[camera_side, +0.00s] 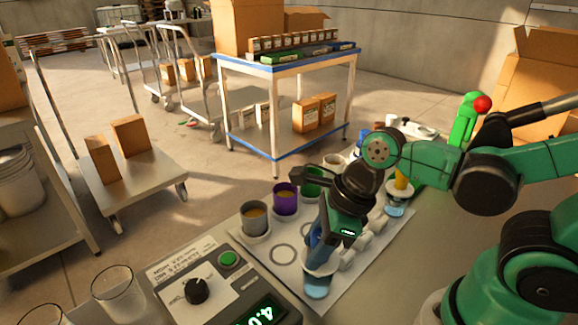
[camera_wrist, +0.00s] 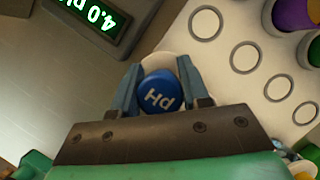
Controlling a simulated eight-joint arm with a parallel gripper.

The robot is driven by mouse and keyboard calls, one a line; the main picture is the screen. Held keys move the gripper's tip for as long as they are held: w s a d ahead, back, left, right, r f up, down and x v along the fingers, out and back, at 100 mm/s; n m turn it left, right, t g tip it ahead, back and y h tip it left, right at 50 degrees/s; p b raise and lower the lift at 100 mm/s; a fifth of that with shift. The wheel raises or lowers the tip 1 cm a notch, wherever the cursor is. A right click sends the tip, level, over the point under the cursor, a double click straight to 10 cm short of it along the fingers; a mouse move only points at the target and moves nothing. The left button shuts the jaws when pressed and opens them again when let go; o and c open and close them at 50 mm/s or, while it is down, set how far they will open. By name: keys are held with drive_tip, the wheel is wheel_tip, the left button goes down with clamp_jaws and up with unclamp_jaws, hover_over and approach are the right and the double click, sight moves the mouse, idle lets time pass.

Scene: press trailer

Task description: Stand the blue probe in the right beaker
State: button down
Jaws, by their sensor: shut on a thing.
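The blue probe's round cap, marked "pH" (camera_wrist: 160,93), sits between the two fingers of my gripper (camera_wrist: 158,82) in the wrist view. My gripper is shut on it. In the side view my gripper (camera_side: 322,240) points down over a clear beaker with blue liquid (camera_side: 317,289) at the front of the white mat. The beaker's pale rim shows around the cap in the wrist view (camera_wrist: 165,62). The probe's lower end is hidden, so I cannot tell how deep it reaches. Another beaker with blue liquid (camera_side: 395,209) stands farther back and right, with a yellow item above it.
A meter (camera_side: 215,284) with a knob, green button and lit display reading 4.0 stands left of the mat. Grey (camera_side: 256,220), purple (camera_side: 285,199) and green (camera_side: 312,182) cups line the mat's back. Clear glass beakers (camera_side: 118,291) stand at the lower left. Printed rings on the mat are bare.

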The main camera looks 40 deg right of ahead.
drive_tip(key=shift+f, duration=0.6)
drive_tip(key=c, duration=0.7)
unclamp_jaws()
drive_tip(key=shift+r, duration=0.1)
drive_tip(key=shift+v, duration=5.4)
drive_tip(key=shift+r, duration=4.45)
